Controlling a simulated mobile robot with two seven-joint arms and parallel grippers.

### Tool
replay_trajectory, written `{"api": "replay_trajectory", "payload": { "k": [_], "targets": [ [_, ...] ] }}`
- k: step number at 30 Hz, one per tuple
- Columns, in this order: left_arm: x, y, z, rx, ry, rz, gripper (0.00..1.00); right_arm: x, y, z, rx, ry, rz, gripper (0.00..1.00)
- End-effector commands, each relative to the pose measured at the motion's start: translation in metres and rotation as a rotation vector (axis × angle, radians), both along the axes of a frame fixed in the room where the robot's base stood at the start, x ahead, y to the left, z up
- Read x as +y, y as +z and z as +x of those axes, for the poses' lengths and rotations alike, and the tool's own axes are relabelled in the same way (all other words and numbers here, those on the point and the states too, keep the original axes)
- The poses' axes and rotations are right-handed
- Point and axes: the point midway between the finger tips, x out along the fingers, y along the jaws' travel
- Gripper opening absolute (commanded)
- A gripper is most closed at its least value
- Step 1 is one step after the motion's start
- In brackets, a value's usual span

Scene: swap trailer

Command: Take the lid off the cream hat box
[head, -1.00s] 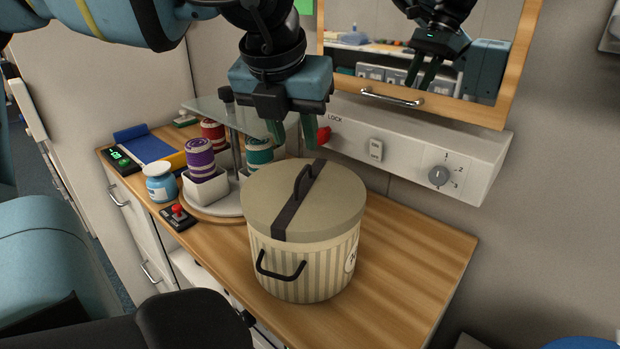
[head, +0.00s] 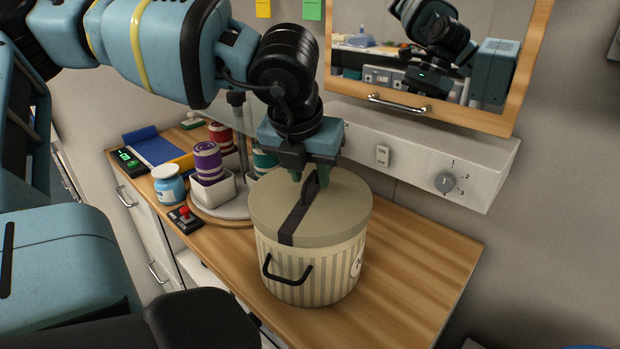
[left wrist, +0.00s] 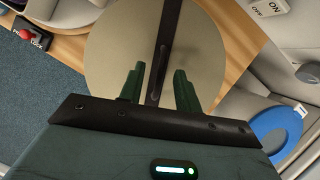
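The cream hat box (head: 312,262) stands upright on the wooden counter, with striped sides and a dark side handle. Its lid (head: 338,215) sits on top, with a dark strap across it and a dark arched handle (head: 310,188). My left gripper (head: 310,182) is right over the lid, its green fingertips at the handle. In the left wrist view the left gripper (left wrist: 160,85) is open, with one finger on each side of the strap and handle (left wrist: 160,60). I cannot tell whether the fingers touch the handle. My right gripper is not in view.
Left of the box are a round turntable (head: 228,210) with spools, a blue jar (head: 168,185) and a red-buttoned switch (head: 184,218). Behind it are a control panel with a dial (head: 446,182) and a mirror (head: 420,60). The counter right of the box (head: 425,255) is clear.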

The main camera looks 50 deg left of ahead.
Motion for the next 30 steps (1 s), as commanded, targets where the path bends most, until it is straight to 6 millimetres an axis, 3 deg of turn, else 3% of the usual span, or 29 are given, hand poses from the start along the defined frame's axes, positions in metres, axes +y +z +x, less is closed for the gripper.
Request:
{"api": "replay_trajectory", "payload": {
  "k": [4, 12, 30],
  "targets": [
    [0.0, 0.0, -0.0001, 0.0, 0.0, 0.0, 0.32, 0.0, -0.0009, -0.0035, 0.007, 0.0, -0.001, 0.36],
    [0.0001, 0.0002, -0.0001, 0.0, 0.0, 0.0, 0.0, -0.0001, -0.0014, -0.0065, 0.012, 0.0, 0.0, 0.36],
    [0.0001, 0.0071, 0.0005, -0.003, 0.0, 0.001, 0.0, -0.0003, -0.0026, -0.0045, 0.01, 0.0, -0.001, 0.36]
  ]
}}
